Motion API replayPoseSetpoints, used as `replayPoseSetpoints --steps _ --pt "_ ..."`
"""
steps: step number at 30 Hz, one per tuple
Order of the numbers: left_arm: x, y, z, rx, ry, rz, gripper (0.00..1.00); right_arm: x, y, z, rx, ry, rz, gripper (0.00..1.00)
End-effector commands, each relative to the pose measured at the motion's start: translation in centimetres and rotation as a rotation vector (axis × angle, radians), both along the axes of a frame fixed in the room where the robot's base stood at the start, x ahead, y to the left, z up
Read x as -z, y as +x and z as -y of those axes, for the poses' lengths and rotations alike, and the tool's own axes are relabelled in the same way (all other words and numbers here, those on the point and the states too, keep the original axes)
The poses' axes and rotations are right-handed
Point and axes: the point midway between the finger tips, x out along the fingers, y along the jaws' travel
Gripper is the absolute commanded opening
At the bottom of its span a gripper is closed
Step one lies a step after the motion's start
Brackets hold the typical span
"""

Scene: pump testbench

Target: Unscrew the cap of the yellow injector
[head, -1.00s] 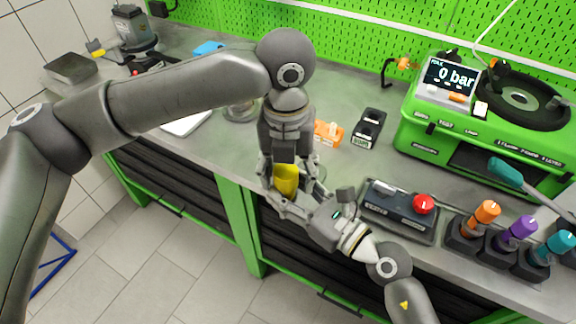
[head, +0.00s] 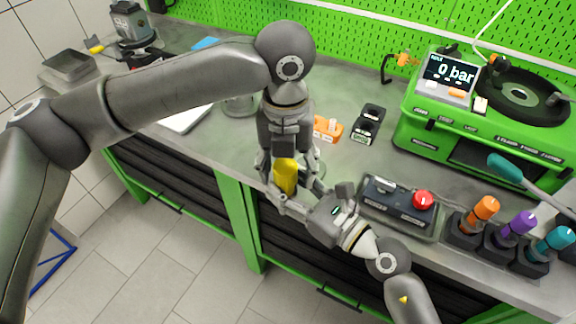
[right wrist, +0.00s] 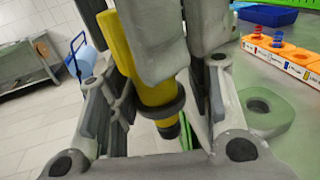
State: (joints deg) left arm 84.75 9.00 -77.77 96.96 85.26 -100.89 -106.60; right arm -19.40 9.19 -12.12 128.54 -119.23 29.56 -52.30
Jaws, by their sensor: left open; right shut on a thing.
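The yellow injector (head: 285,177) stands roughly upright near the bench's front edge, between my two grippers. It also shows in the right wrist view as a yellow body (right wrist: 152,93) with a dark collar and a dark lower end. My right gripper (head: 287,197) is shut on the injector from the front right. My left gripper (head: 284,160) points down from above, open, with its fingers spread around the injector's upper part. In the right wrist view, grey finger blocks of my left gripper hide much of the upper injector. I cannot tell the cap apart from the body.
A black control box with a red button (head: 423,200) lies right of the grippers. Orange, purple and teal-topped injectors (head: 487,208) stand in black holders farther right. The green test machine (head: 480,120) is behind. An orange holder (head: 327,129) and a black holder (head: 368,123) sit behind the grippers.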

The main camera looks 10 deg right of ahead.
Motion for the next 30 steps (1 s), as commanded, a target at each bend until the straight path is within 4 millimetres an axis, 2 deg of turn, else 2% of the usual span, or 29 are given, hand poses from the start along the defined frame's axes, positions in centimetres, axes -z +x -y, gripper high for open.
replayPoseSetpoints --steps 9,11,21,25,30 --pt "-3.9 0.0 0.0 -0.001 0.000 0.002 0.59 -0.1 0.0 0.0 0.001 0.001 0.002 0.00" --pt "-4.2 0.0 0.0 -0.001 0.000 0.002 0.56 -0.1 0.0 0.0 0.001 0.001 0.002 0.00" --pt "-7.4 0.1 -0.5 0.000 0.002 0.005 0.56 -0.1 0.0 0.0 0.001 0.001 0.002 0.00" --pt "-6.8 0.0 -0.6 0.001 0.002 0.000 0.56 -0.1 0.0 0.0 0.001 0.001 0.002 0.00" --pt "-4.2 0.0 -0.5 0.001 0.002 -0.001 0.56 -0.1 0.0 0.0 0.001 0.001 0.002 0.00"
